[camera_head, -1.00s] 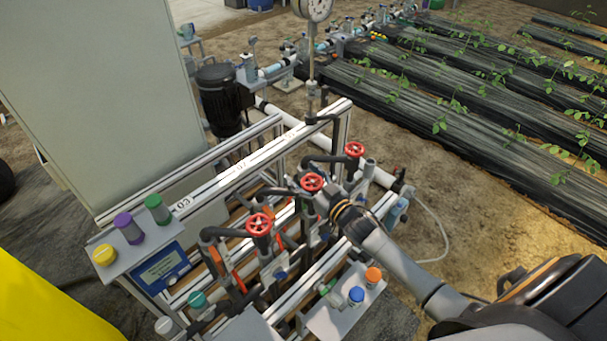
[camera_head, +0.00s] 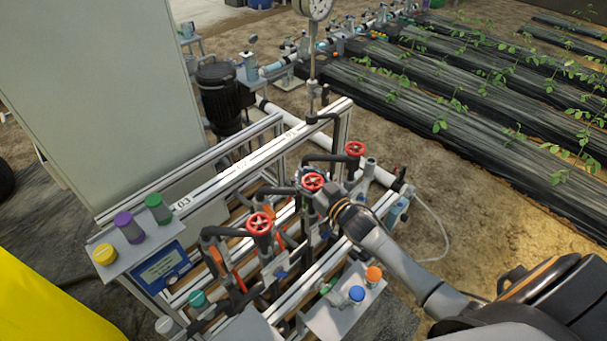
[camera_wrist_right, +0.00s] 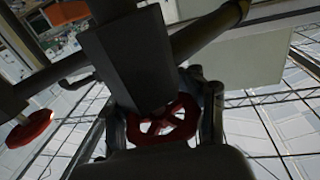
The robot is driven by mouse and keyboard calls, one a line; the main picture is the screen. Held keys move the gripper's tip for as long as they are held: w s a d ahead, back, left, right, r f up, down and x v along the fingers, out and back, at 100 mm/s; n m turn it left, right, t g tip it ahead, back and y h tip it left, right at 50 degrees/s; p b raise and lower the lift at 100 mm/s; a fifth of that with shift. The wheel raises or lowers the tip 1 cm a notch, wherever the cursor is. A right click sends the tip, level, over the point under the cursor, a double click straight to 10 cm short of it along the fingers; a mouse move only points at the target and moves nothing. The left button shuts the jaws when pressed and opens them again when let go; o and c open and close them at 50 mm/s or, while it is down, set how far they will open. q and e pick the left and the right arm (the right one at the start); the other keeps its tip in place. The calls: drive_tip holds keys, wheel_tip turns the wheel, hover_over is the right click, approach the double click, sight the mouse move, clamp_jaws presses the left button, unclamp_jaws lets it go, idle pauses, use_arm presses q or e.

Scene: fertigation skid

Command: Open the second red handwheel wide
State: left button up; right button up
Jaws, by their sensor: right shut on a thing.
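Three red handwheels stand in a slanting row on the skid. The middle handwheel (camera_head: 313,182) is at my right gripper (camera_head: 318,188), which is shut on it. In the right wrist view the red handwheel (camera_wrist_right: 165,122) sits between the fingers of my right gripper (camera_wrist_right: 168,105), partly hidden by a dark block in front. The near handwheel (camera_head: 259,224) and the far handwheel (camera_head: 355,149) are free of any gripper. Another red wheel (camera_wrist_right: 30,128) shows at the left of the wrist view. My left gripper is out of view.
Black pipes and an aluminium frame (camera_head: 240,165) surround the handwheels closely. A pressure gauge (camera_head: 314,8) stands behind. Blue and orange caps (camera_head: 357,294) sit on a front shelf. A panel with yellow, purple and green caps (camera_head: 130,228) is at left.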

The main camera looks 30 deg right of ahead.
drive_tip(key=shift+s+f, duration=0.1)
drive_tip(key=shift+f, duration=0.1)
drive_tip(key=shift+c, duration=0.3)
drive_tip(key=n+y, duration=0.1)
drive_tip(key=y, duration=0.1)
drive_tip(key=n+g+y+b, duration=0.1)
drive_tip(key=y, duration=0.1)
drive_tip(key=shift+a+n+b, duration=0.3)
drive_tip(key=shift+c, duration=0.2)
drive_tip(key=shift+s+a+n+g+y+b, duration=0.2)
drive_tip(key=shift+n+g+y+b, duration=0.3)
drive_tip(key=shift+y, duration=0.25)
drive_tip(key=shift+s+a+n+g+y+b, duration=0.2)
drive_tip(key=shift+n+g+y+b, duration=0.25)
drive_tip(key=shift+n+y, duration=0.25)
drive_tip(key=shift+c, duration=0.2)
drive_tip(key=o, duration=1.3)
drive_tip(key=shift+d+r, duration=0.15)
